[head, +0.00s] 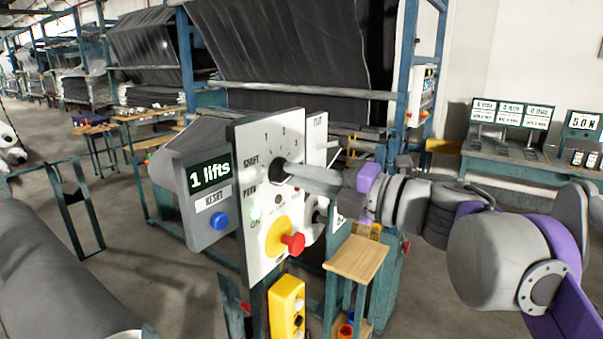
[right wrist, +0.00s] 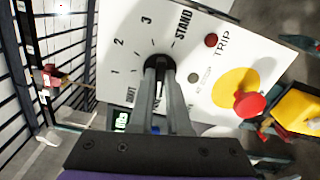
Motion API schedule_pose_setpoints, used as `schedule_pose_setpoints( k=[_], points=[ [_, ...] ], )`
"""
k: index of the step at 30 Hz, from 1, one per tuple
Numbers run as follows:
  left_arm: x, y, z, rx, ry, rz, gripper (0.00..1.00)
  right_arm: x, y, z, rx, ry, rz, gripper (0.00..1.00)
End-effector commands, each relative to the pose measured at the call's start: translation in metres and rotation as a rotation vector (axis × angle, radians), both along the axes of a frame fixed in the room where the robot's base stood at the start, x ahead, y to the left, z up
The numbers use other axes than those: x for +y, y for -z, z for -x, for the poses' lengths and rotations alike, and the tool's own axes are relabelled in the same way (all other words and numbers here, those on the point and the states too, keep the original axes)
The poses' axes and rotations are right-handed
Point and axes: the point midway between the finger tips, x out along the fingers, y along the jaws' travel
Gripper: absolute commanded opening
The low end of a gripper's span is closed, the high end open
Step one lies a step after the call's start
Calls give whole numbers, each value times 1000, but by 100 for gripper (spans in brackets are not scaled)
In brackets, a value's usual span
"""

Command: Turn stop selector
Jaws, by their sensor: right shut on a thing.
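A white control panel (head: 262,140) stands upright in the middle of the head view. Its dark round selector (right wrist: 157,61) has a ring of marks with 1, 2, 3 and STAND in the right wrist view. My right gripper (head: 287,173) reaches in from the right at the panel's upper part. Its fingers (right wrist: 159,72) are shut on the selector's dark handle. The fingers cover much of the selector, so I cannot tell which mark it points to. My left gripper is in neither view.
A red mushroom button on a yellow disc (head: 293,243) juts out below the selector. A grey box reading "1 lifts" (head: 196,181) with a blue button adjoins the panel's left. A yellow button box (head: 288,305) and a small wooden-topped stand (head: 357,258) are below.

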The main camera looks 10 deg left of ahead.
Motion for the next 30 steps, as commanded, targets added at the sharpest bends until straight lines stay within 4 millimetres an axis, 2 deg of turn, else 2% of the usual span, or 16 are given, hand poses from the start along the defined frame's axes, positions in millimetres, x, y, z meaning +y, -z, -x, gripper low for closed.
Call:
schedule_pose_setpoints(
  k=[8, 9, 13, 23, 26, 30],
  points=[
    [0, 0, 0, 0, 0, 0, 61, 0, 0, 0, -2, 0, 2, 0],
    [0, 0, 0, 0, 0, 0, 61, 0, 0, 0, -1, 0, 1, 20],
    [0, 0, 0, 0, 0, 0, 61, 0, 0, 0, -1, 0, 0, 44],
    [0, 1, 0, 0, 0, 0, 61, -2, 0, 0, 0, 1, 0, 45],
    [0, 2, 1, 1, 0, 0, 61, -11, 1, 3, 1, 3, 0, 45],
    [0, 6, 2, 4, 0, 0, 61, -35, 1, 11, 1, 6, 0, 45]
  ],
)
